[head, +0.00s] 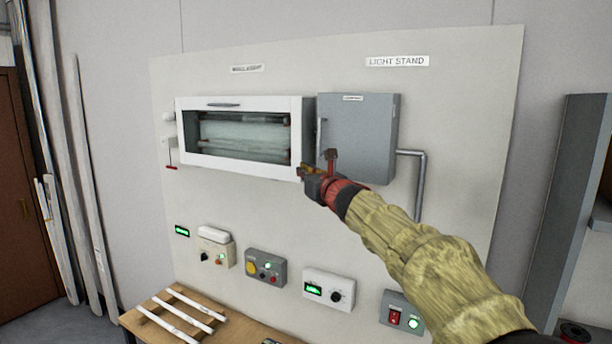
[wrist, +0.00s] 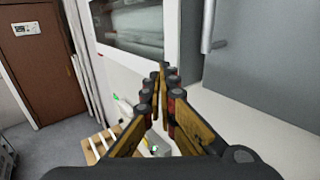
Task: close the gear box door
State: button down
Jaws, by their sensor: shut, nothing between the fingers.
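A grey wall box (head: 357,138) hangs under the "LIGHT STAND" sign, and I take it to be the gear box; its small label is too small to read. Its grey door has a vertical handle (head: 321,137) along the left edge. The door looks flush or nearly so, but I cannot tell whether it is fully shut. My gripper (head: 304,172) is at the box's lower left corner, by the white cabinet's lower right corner. In the wrist view, my gripper (wrist: 162,72) is shut and empty, with the door handle (wrist: 208,28) up and to its right.
A white windowed cabinet (head: 304,130) is left of the grey box. Several control boxes, including a white one (head: 329,291), sit lower on the board. A grey pipe (head: 421,185) runs down at right. A wooden table (head: 150,325) with white tubes stands below.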

jog(key=s+a+b, duration=0.3)
jog(key=s, duration=0.4)
jog(key=s+a+f+n+g+y, duration=0.1)
jog(key=s+a+f+n+g, duration=0.2)
jog(key=f+n, duration=0.35)
jog(key=s+a+f+n+g+y, duration=0.1)
jog(key=s+a+f+n+g, duration=0.1)
jog(key=s+f+n, duration=0.35)
jog(key=s+d+f+n+g+h+b, duration=0.1)
jog(key=s+d+f+n+g, duration=0.35)
jog(key=s+f+n, duration=0.65)
jog(key=s+d+f+n+h+b, duration=0.1)
jog(key=s+d+f+n+h, duration=0.1)
jog(key=s+d+f, duration=0.4)
jog(key=s+d+f+n+h+b, duration=0.2)
jog(key=s+d+f, duration=0.4)
jog(key=s+d, duration=0.6)
jog(key=s+d+f+n+g+h+b, duration=0.1)
jog(key=s+d+f+n+h+b, duration=0.1)
jog(key=s+d+f, duration=0.4)
jog(key=shift+s+d+f+n+h, duration=0.25)
jog(key=shift+s+d+n+h, duration=0.65)
jog(key=shift+s+d+h, duration=0.8)
